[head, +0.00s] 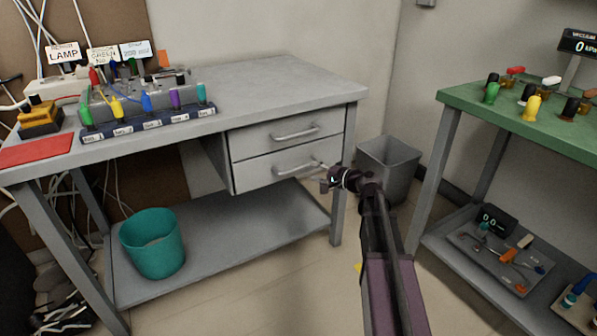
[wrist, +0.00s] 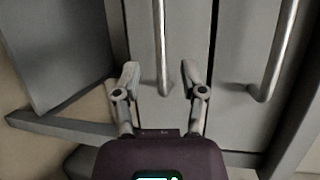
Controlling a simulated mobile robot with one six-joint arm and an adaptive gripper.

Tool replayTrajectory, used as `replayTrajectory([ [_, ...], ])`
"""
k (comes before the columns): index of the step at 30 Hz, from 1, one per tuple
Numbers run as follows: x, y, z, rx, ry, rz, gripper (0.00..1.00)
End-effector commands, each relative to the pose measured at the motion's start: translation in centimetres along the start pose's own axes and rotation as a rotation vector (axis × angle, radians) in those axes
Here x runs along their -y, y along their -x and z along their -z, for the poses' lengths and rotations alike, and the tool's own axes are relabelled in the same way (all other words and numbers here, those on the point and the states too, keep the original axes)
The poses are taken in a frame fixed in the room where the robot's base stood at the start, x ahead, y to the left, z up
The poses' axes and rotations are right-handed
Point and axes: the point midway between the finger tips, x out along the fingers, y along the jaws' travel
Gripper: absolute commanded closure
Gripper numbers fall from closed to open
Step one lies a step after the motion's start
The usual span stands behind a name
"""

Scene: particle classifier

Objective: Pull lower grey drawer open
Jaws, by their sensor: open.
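The lower grey drawer (head: 255,176) sits under the grey bench top and looks shut. Its silver bar handle (head: 290,169) runs across its front. My gripper (head: 321,172) is at the right end of that handle. In the wrist view, turned sideways, the lower handle (wrist: 159,40) stands between the two fingers of my gripper (wrist: 161,78), one finger on each side. The fingers are open, with a gap to the bar on both sides. The upper grey drawer (head: 250,139) is also shut; its handle (wrist: 280,50) is to the right in the wrist view.
A bench leg (head: 338,215) stands right of the drawers, with a grey bin (head: 390,165) beyond it. A teal bucket (head: 153,245) stands on the lower shelf (head: 230,240). A green table (head: 450,99) is at the right. Floor in front of the drawers is clear.

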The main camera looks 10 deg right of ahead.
Motion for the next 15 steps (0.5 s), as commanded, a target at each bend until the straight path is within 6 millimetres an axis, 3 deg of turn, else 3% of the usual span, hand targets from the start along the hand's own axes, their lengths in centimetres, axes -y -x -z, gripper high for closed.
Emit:
replayTrajectory([
  [6, -0.1, -3.4, 0.1, 0.002, 0.001, 0.000, 0.46],
  [15, 0.0, -5.7, 0.0, 0.001, 0.001, 0.000, 0.46],
])
